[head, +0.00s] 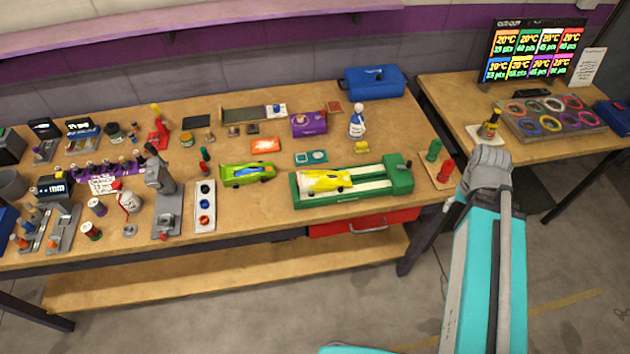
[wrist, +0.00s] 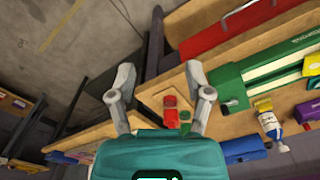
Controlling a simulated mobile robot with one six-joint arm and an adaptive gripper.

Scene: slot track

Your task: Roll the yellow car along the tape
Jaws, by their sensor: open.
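The yellow car (head: 325,181) sits on the left part of a green track block (head: 398,178), which lies near the front edge of the long workbench. Pale lanes (head: 372,171) run along the block; I cannot tell which part is the tape. In the head view my arm is at the right, right of the block and apart from the car; the fingers are not clear there.
A green and a red peg (head: 446,170) stand on a small board right of the block. A green car (head: 247,174) sits to its left. A white bottle figure (head: 357,122) stands behind it. A side table (head: 470,105) holds a tray of colored rings (head: 555,117).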

